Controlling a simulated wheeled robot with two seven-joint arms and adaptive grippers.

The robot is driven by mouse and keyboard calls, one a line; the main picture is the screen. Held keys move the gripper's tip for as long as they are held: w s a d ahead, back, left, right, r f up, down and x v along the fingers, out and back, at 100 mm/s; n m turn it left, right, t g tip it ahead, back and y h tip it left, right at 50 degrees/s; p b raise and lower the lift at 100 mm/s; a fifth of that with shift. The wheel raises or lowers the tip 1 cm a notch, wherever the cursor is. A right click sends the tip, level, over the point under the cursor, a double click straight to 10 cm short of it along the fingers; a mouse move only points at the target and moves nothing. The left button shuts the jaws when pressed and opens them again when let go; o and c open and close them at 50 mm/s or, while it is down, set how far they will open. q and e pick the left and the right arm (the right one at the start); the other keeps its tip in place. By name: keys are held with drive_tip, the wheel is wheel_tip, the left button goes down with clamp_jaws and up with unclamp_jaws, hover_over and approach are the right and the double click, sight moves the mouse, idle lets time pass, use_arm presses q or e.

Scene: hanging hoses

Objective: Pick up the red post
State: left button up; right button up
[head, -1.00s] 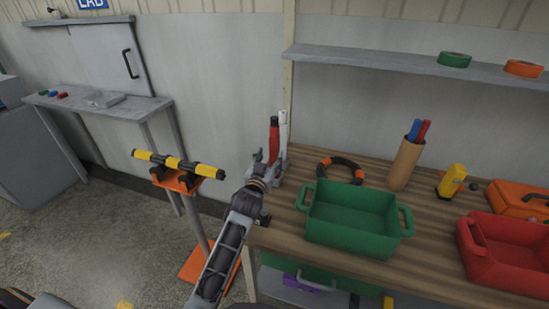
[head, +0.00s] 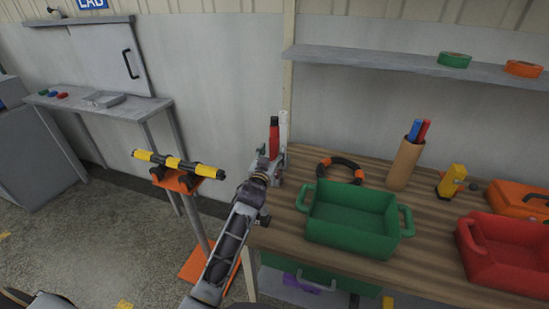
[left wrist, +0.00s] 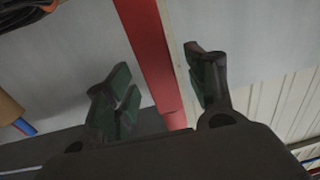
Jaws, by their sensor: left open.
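The red post (head: 274,137) stands upright with a dark top at the back left corner of the workbench, close beside a thin white post (head: 284,130). My left gripper (head: 270,163) is at the red post's lower part, which it partly hides. In the left wrist view the red post (left wrist: 150,55) runs between the two spread fingers of my left gripper (left wrist: 163,95). The fingers are open, with a gap visible on both sides of the post. My right gripper is not in view.
On the workbench (head: 255,238) stand a green bin (head: 350,240), a red bin (head: 480,268), a black-and-orange ring (head: 340,160) and a brown cup (head: 404,165) with pens. A yellow-and-black bar (head: 178,163) rests on an orange stand at left. A grey shelf (head: 400,64) hangs above.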

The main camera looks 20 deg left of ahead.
sight(273, 151)
use_arm(q)
drive_tip(key=shift+w, duration=1.6)
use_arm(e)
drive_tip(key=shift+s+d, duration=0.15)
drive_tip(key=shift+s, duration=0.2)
use_arm(q)
clamp_jaws()
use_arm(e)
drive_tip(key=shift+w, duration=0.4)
